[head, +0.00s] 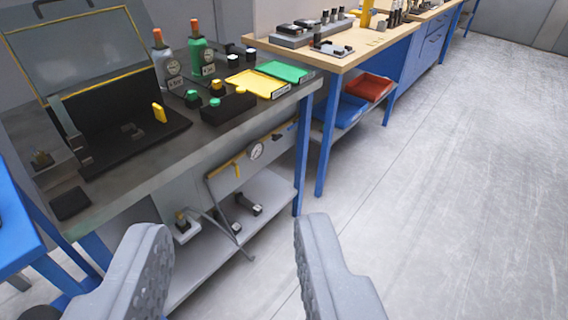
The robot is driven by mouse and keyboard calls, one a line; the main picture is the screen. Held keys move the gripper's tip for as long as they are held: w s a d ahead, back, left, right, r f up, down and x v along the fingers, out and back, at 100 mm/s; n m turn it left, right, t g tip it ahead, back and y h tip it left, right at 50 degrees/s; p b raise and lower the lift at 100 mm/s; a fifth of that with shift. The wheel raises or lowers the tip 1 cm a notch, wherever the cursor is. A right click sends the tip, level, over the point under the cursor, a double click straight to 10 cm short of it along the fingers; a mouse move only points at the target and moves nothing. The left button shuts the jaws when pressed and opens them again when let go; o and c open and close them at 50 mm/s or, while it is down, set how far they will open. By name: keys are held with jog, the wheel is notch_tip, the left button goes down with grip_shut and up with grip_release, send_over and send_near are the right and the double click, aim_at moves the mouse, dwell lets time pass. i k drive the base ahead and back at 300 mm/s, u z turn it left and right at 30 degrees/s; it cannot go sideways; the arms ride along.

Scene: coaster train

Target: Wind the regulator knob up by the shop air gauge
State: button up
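The shop air gauge (257,151) has a round white dial. It sits on a panel below the front edge of the dark-topped bench, beside a yellow pipe (228,165). A small dark fitting (277,136) shows just right of the gauge; I cannot tell whether it is the regulator knob. My gripper (230,232) is open and empty, with its two grey fingers wide apart in the foreground. It is apart from the gauge, which shows beyond and between the fingers.
The dark bench (150,160) carries an open case (110,150), two bottles, a yellow tray (256,83) and a green tray (284,71). Small devices stand on its lower shelf (270,190). A wooden-topped bench (360,50) stands behind. The grey floor (460,180) at right is clear.

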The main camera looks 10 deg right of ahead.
aim_at(275, 137)
jog(key=u, duration=0.3)
jog(key=k, duration=0.2)
jog(key=z, duration=1.05)
jog(key=i, duration=1.3)
jog(key=u, duration=0.3)
jog(key=i, duration=0.9)
jog(key=u, duration=0.75)
